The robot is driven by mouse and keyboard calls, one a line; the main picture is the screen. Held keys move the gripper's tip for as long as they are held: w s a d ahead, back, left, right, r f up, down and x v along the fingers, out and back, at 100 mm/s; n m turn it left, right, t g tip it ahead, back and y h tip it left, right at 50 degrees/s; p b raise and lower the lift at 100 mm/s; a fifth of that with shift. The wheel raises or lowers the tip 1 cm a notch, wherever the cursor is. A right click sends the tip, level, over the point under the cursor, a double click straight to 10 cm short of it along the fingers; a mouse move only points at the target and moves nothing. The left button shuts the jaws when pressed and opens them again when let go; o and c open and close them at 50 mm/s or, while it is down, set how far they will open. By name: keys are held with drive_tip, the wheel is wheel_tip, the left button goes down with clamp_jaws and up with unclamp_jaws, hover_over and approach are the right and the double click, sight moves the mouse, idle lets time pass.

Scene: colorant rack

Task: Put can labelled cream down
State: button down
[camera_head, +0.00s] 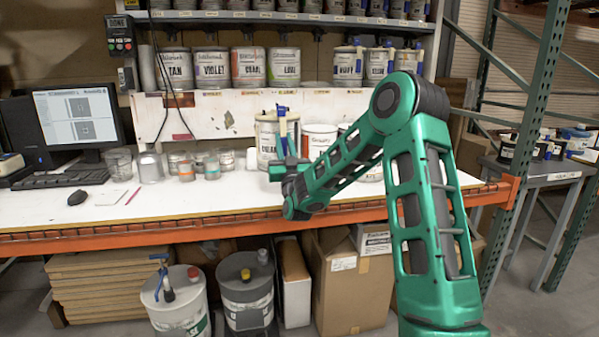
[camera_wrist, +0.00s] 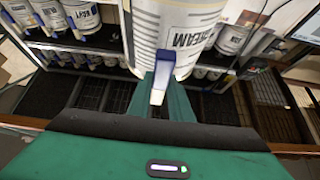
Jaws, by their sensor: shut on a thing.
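The can labelled cream (camera_head: 268,138) is a white can with a blue-and-white handle. In the head view it is upright over the back part of the white worktop (camera_head: 222,208). My gripper (camera_head: 284,166) is at its near side, shut on its handle. In the wrist view the can (camera_wrist: 178,32) shows its "CREAM" lettering close up, and my green gripper fingers (camera_wrist: 163,98) close on the blue-and-white handle. My gripper hides the can's lower part in the head view, so I cannot tell whether its base touches the worktop.
Another white can (camera_head: 319,139) stands just right of the held can. Glass jars and small tins (camera_head: 208,164) stand to its left. A shelf of labelled cans (camera_head: 212,68) is above and behind. A monitor (camera_head: 80,118), keyboard (camera_head: 62,179) and mouse (camera_head: 77,198) occupy the left end. The front middle is clear.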

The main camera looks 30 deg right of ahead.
drive_tip(key=w+d+f, duration=0.2)
drive_tip(key=d+f, duration=0.8)
drive_tip(key=d, duration=0.1)
drive_tip(key=shift+w+f, duration=0.25)
drive_tip(key=shift+w, duration=0.1)
drive_tip(key=c, duration=2)
unclamp_jaws()
drive_tip(key=shift+f, duration=0.35)
drive_tip(key=o, duration=0.4)
drive_tip(key=shift+w, duration=0.1)
drive_tip(key=shift+r, duration=0.15)
